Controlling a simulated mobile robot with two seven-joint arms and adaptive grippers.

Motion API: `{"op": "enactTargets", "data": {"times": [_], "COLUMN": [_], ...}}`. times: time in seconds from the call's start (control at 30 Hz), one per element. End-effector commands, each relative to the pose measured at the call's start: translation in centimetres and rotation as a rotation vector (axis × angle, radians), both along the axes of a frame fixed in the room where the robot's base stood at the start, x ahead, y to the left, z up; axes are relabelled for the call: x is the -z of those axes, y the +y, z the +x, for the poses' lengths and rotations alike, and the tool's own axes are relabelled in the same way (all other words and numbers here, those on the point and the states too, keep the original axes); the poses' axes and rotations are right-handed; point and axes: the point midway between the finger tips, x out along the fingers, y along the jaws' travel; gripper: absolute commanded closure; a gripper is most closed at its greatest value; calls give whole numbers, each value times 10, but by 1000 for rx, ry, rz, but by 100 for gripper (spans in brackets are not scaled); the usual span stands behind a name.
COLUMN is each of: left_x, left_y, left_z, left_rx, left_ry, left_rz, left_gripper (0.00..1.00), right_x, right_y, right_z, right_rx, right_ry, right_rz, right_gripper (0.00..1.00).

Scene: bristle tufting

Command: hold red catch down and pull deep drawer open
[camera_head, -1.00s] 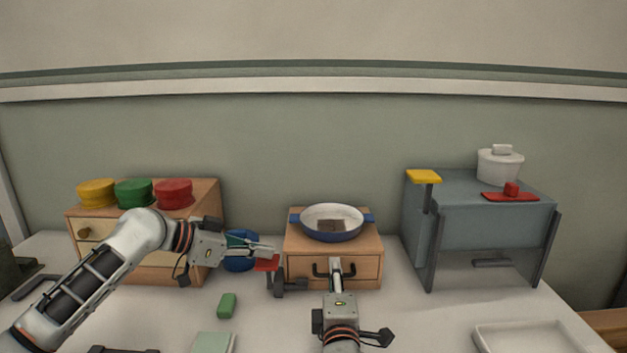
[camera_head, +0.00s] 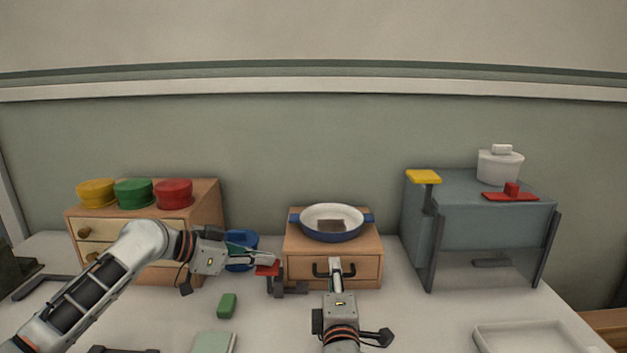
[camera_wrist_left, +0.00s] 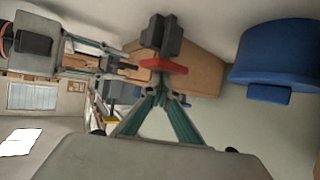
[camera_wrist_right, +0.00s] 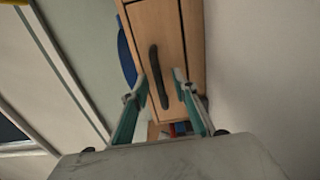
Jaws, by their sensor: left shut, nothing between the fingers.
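The wooden box (camera_head: 374,244) stands mid-table with its drawer front (camera_head: 303,268) flush and shut; a dark handle (camera_head: 320,273) is on it. The red catch (camera_head: 267,271) sits on a dark post at the box's left front side; it also shows in the left wrist view (camera_wrist_left: 165,66). My left gripper (camera_head: 276,258) is shut and empty, its tips on or just above the catch; contact is hard to tell. My right gripper (camera_head: 335,262) is at the handle. In the right wrist view its fingers (camera_wrist_right: 159,87) stand apart on either side of the handle (camera_wrist_right: 158,78).
A blue-and-white pan (camera_head: 332,236) rests on the box. A blue object (camera_head: 240,240) is behind my left gripper. A green block (camera_head: 227,305) lies in front. A drawer cabinet (camera_head: 209,205) with coloured lids is left; a grey stand (camera_head: 490,222) and white tray (camera_head: 530,338) are right.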

Motion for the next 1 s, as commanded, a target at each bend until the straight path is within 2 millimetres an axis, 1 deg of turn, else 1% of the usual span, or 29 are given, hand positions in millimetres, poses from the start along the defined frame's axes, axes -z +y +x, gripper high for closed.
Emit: {"op": "enactTargets", "data": {"times": [0.13,0.17,0.2,0.23,0.27,0.57,1.0], "left_x": [1,1,1,1,1,1,1], "left_y": [0,0,0,0,0,0,0], "left_z": [0,0,0,0,0,0,0], "left_rx": [0,0,0,0,0,0,0], "left_ry": [0,0,0,0,0,0,0], "left_rz": [2,2,2,2,2,2,2], "left_gripper": [100,100,100,100,100,100,100], "right_x": [0,0,0,0,0,1,1], "right_y": [0,0,0,0,0,0,1], "right_z": [0,0,0,0,0,-2,-19], "right_rx": [0,0,0,0,0,-1,-2], "right_ry": [0,0,0,0,0,1,1], "right_rz": [0,0,0,0,0,0,2], "right_gripper": [72,77,88,96,100,100,100]}}
